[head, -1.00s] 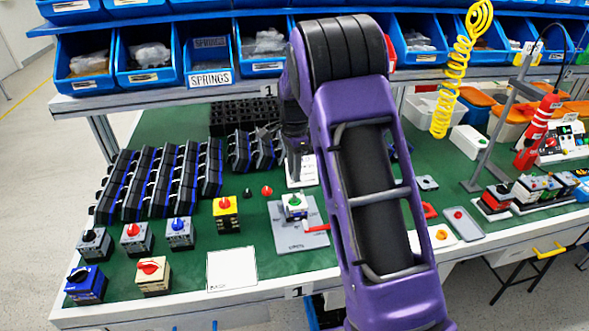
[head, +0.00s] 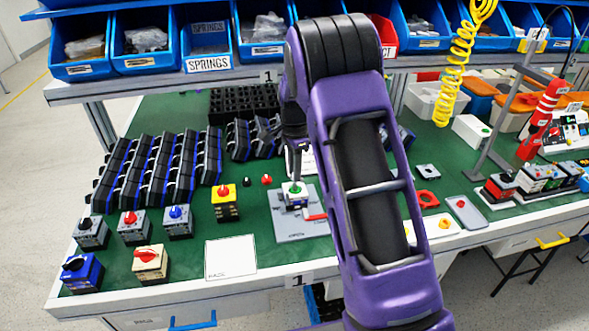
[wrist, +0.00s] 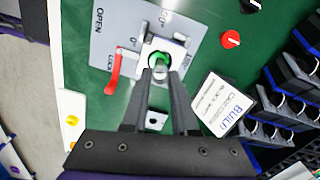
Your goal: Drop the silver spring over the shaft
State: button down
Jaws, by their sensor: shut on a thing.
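The switch body (wrist: 177,46) sits on a grey fixture plate (wrist: 105,42), with a white square top and a green ring around its centre. It also shows in the head view (head: 293,196), below my gripper. My gripper (wrist: 160,72) is shut on a small silver piece, apparently the spring (wrist: 161,66), over the ring's centre. The fingers hide most of the spring. The shaft is not clearly distinguishable, so I cannot tell whether the spring is around it. A red lever (wrist: 113,72) is on the plate beside the switch.
Assembled switches and loose knobs (head: 267,180) stand left of the plate. A white build card (wrist: 221,104) lies near the fingers in the wrist view. Black racks (head: 243,104) and blue bins (head: 208,45) are behind. A white sheet (head: 230,258) lies at the front edge.

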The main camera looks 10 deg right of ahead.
jog(key=shift+f, duration=0.2)
jog(key=shift+f+b, duration=0.7)
jog(key=shift+f, duration=0.3)
jog(key=c, duration=0.6)
grip_release()
jog(key=shift+r, duration=0.1)
